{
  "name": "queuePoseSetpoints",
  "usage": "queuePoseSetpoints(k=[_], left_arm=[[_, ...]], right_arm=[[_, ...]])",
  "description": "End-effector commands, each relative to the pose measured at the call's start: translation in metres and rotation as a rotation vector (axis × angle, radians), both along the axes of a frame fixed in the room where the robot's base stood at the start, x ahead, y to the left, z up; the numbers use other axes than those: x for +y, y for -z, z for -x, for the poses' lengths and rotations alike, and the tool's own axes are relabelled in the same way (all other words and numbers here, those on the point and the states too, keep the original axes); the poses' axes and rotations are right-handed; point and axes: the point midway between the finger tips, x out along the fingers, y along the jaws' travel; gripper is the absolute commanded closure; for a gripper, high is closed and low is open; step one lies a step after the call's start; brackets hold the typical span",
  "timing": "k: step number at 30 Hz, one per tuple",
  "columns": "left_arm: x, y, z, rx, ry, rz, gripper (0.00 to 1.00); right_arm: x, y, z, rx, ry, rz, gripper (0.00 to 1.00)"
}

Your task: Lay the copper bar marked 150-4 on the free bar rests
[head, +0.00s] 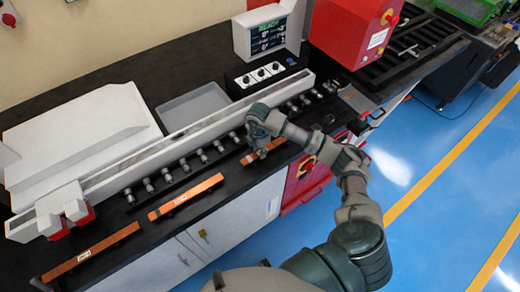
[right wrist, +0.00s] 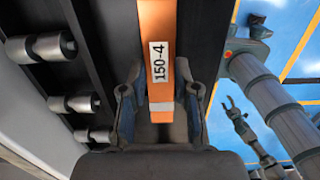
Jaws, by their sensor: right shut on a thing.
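My right gripper (head: 258,138) is at the front part of the black bench in the head view. In the right wrist view the right gripper (right wrist: 160,110) is shut on the orange copper bar marked 150-4 (right wrist: 157,30), one finger on each side. The same bar (head: 265,151) shows below the gripper in the head view, roughly along the front edge. I cannot tell whether it touches the bench. The free bar rests cannot be made out clearly. A small claw, seemingly my left gripper (right wrist: 235,110), is far off with its fingers apart in the right wrist view; it is absent from the head view.
Two more copper bars lie along the front edge, one in the middle (head: 185,196) and one at lower left (head: 90,253). A row of metal rollers (head: 165,172) runs behind them, before a long pale fence (head: 170,147). A red machine (head: 352,30) stands at upper right.

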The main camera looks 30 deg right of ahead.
Motion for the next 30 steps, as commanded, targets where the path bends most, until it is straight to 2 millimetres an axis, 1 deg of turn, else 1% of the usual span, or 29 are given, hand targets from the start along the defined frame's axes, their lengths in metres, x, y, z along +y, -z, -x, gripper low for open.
queuePoseSetpoints(k=[3,4,5,6,7,16,20,23,30], left_arm=[[0.003,0.002,0.0,-0.001,-0.001,-0.003,0.41],[0.003,0.002,0.0,-0.001,-0.001,-0.003,0.41],[0.003,0.001,0.0,-0.001,-0.002,-0.004,0.41],[0.003,0.001,0.0,-0.001,-0.002,-0.004,0.41],[0.003,0.001,0.0,-0.001,-0.002,-0.004,0.41],[0.001,0.0,0.0,0.0,-0.003,-0.002,0.41],[0.0,0.003,0.0,0.0,-0.003,0.0,0.41],[0.0,0.006,0.0,0.0,-0.003,0.0,0.41],[0.0,0.016,0.001,0.001,-0.003,0.0,0.41]], right_arm=[[-0.002,0.002,0.0,0.0,0.001,-0.001,1.0],[-0.002,0.003,0.001,0.001,0.001,-0.001,0.67],[-0.002,0.003,0.0,0.001,0.001,-0.001,0.6],[-0.002,0.003,0.0,0.001,0.001,-0.001,0.5],[-0.002,0.003,0.0,0.001,0.001,-0.001,0.45],[-0.001,0.001,0.0,0.001,0.001,-0.001,0.45],[0.0,-0.009,-0.001,-0.001,0.001,-0.001,0.45],[0.0,-0.027,-0.001,-0.004,0.001,0.001,0.45],[0.002,-0.081,0.0,-0.003,0.001,0.0,0.45]])
